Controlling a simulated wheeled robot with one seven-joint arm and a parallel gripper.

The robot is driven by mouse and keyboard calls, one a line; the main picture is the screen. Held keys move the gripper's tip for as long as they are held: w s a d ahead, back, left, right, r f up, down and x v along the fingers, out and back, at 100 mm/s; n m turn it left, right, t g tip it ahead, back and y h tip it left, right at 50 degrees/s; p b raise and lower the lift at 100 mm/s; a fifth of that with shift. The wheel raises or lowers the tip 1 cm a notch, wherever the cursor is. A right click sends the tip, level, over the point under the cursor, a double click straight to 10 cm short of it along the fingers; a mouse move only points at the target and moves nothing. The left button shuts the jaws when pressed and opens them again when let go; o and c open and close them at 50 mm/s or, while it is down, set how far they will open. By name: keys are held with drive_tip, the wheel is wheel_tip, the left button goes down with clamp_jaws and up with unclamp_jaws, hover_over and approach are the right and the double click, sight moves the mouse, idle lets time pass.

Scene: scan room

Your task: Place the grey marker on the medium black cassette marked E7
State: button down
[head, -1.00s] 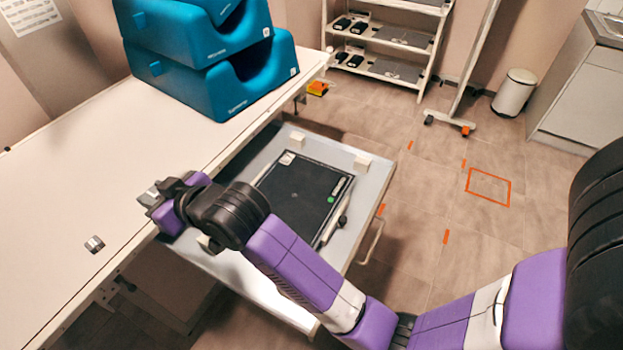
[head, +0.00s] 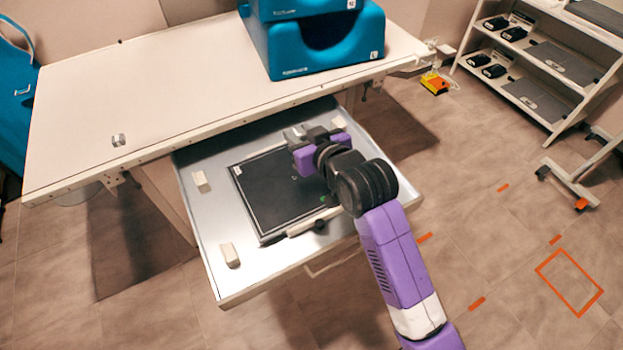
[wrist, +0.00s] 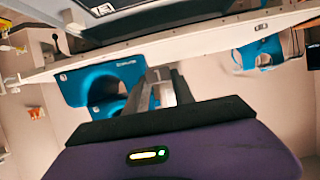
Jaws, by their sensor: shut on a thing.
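A flat black cassette (head: 265,196) lies in the pulled-out metal tray (head: 212,232) below the table. It has a pale corner label and a green dot; I cannot read E7. My gripper (head: 297,132) is over the back edge of the tray, beyond the cassette's far edge. It is shut on a small grey piece that I take for the grey marker, mostly hidden by the fingers. In the wrist view my gripper (wrist: 165,88) points away toward blue foam blocks, with the black cassette (wrist: 125,5) at the top edge.
A small grey metal piece (head: 118,140) lies on the white table (head: 190,85). Blue foam blocks (head: 320,50) are stacked at its right end. White blocks (head: 230,255) stand in the tray around the cassette. A shelf (head: 540,75) is at the right.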

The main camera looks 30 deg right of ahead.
sight(302, 190)
wheel_tip(302, 190, down, 19)
drive_tip(key=shift+a, duration=0.1)
idle(0.3)
drive_tip(key=shift+f, duration=0.25)
drive_tip(key=c, duration=1.1)
unclamp_jaws()
drive_tip(key=shift+o, duration=0.2)
drive_tip(key=shift+r, duration=0.2)
drive_tip(key=shift+s+r, duration=0.1)
drive_tip(key=v, duration=1.1)
drive_tip(key=shift+s+r, duration=0.2)
drive_tip(key=shift+s, duration=0.1)
drive_tip(key=shift+s, duration=0.1)
